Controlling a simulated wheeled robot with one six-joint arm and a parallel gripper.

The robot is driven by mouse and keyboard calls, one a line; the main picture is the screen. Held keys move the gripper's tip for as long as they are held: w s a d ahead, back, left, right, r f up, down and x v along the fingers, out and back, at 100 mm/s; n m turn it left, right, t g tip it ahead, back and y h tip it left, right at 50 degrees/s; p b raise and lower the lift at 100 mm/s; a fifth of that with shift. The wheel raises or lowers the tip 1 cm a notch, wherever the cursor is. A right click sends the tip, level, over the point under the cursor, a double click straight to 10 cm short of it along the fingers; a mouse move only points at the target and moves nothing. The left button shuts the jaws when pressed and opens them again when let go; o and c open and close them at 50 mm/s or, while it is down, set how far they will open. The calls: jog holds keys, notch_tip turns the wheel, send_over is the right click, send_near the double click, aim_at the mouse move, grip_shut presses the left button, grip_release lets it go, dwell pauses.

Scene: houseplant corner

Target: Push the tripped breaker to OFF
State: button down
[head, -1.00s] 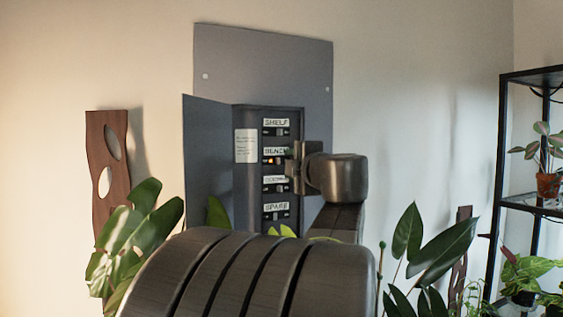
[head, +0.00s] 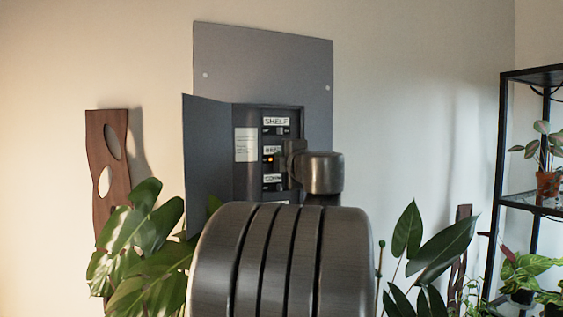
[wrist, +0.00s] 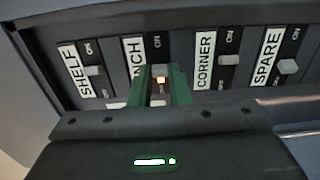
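The breaker panel shows a column of labelled breakers in the head view. The BENCH breaker (wrist: 160,70) has a lit orange light, which also shows in the head view (head: 268,159). Its label is partly covered by my finger in the wrist view. My gripper (wrist: 160,82) has two green fingers, one on each side of the BENCH breaker, with a gap between them where the light shows. It is open; I cannot tell whether the fingers touch the breaker. In the head view my gripper (head: 284,158) is at the panel's right side, and my arm hides the lower panel.
Neighbouring breakers are SHELF (wrist: 93,70), CORNER (wrist: 229,60) and SPARE (wrist: 288,66). The grey panel door (head: 207,145) stands open on the left. A leafy plant (head: 140,235) is at lower left, and a black shelf rack (head: 500,150) with plants stands at right.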

jog(key=shift+s+a+m+t+h+p, duration=0.15)
jog(key=shift+a+m+t+h, duration=0.1)
jog(key=shift+m+h, duration=0.6)
jog(key=shift+a+m+t+h+p, duration=0.2)
jog(key=shift+m+h, duration=0.3)
jog(key=shift+h, duration=0.65)
jog(key=shift+s+a+m+t+h+p, duration=0.15)
jog(key=shift+a+m+t+h, duration=0.1)
jog(key=shift+m+h, duration=0.6)
jog(key=shift+w, duration=0.1)
jog(key=c, duration=1.4)
grip_release()
jog(key=shift+o, duration=0.2)
jog(key=s+p, duration=0.2)
jog(key=s, duration=1.1)
jog(key=shift+s+d, duration=0.4)
